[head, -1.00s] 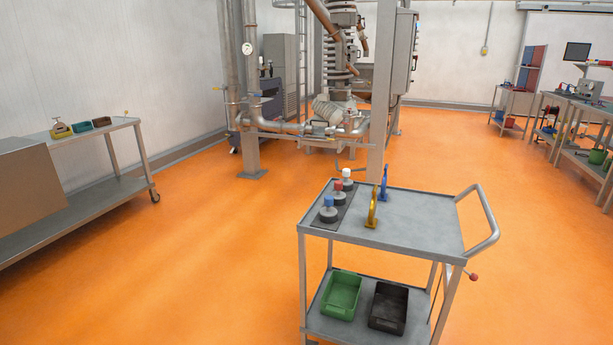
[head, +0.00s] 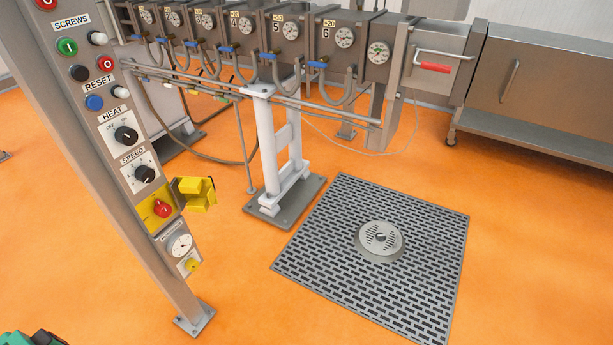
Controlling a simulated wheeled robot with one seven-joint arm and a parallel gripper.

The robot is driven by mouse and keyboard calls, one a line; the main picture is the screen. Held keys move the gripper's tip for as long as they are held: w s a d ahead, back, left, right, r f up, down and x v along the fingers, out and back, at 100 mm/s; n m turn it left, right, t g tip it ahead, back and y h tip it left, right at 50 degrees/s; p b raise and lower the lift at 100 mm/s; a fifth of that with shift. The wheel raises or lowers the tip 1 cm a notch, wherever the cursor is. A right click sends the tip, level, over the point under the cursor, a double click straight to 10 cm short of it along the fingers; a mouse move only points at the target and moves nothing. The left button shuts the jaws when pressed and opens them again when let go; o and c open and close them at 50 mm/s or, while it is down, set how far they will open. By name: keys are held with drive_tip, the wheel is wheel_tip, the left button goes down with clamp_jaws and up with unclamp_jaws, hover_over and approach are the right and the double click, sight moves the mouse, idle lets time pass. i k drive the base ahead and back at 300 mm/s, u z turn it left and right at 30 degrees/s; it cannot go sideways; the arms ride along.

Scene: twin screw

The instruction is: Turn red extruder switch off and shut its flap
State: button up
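The red switch (head: 162,209) is a round red knob on a yellow plate, low on the slanting grey control column (head: 104,150) at the left of the head view. Its yellow flap (head: 197,193) stands open, swung out to the right of the switch. The exact angle of the knob is too small to tell. My gripper is not in view.
Above the switch are the speed knob (head: 145,174), heat knob (head: 125,135) and several buttons. The extruder barrel (head: 270,40) runs along the back. A floor grate (head: 330,250) lies right of the column, with clear orange floor around it.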

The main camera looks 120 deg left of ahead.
sight(162, 209)
drive_tip(key=u, duration=1.5)
drive_tip(key=i, duration=0.1)
drive_tip(key=u, duration=3.05)
drive_tip(key=i, duration=1)
drive_tip(key=z, duration=0.4)
drive_tip(key=k, duration=0.25)
drive_tip(key=z, duration=0.05)
